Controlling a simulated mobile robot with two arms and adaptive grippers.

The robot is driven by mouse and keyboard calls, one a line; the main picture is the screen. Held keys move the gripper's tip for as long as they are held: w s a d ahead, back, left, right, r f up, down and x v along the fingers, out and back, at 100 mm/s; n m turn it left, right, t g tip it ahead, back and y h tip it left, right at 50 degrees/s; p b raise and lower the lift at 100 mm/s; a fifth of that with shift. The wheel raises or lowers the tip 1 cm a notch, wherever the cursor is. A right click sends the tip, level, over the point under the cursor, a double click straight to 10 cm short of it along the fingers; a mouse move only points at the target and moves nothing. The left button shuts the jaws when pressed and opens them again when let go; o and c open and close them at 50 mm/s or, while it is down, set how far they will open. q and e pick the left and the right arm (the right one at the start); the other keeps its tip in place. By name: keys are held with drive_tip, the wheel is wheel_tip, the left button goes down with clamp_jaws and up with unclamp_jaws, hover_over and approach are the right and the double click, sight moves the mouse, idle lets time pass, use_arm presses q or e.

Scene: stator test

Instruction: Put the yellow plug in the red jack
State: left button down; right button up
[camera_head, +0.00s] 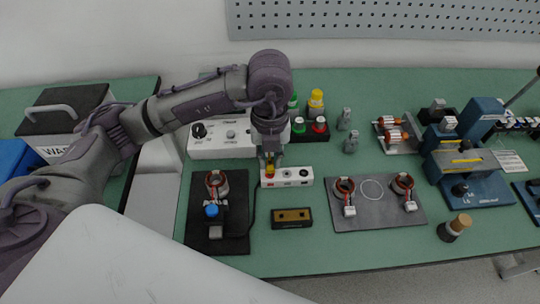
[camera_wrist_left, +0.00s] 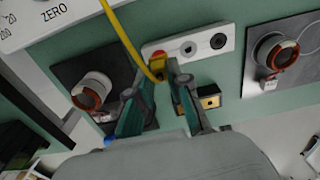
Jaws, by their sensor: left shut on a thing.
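The white jack strip (camera_head: 291,183) lies on the green bench and also shows in the left wrist view (camera_wrist_left: 202,34). The red jack (camera_wrist_left: 158,53) is at its left end, beside two dark jacks (camera_wrist_left: 190,48). My left gripper (camera_head: 270,162) points down over that left end, shut on the yellow plug (camera_head: 270,169). In the left wrist view, its yellow cable (camera_wrist_left: 122,33) runs from the top edge down between the fingers. The plug is at or just above the red jack; fingers hide the contact, so I cannot tell if it is inserted. My right gripper is not in view.
A white instrument box (camera_head: 222,151) stands behind the strip. A dark mat (camera_head: 235,246) with a stator lies to the left, a grey mat (camera_head: 375,216) with two stators to the right. A small black-and-yellow block (camera_head: 291,218) lies in front.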

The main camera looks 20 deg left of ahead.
use_arm(q)
drive_tip(key=shift+f+b, duration=0.65)
drive_tip(key=shift+b, duration=0.15)
idle(1.2)
drive_tip(key=shift+f, duration=0.15)
drive_tip(key=shift+f+b, duration=0.1)
drive_tip(key=shift+b, duration=0.2)
drive_tip(key=shift+f+b, duration=0.25)
drive_tip(key=shift+b, duration=0.05)
drive_tip(key=c, duration=1)
unclamp_jaws()
drive_tip(key=shift+r, duration=0.1)
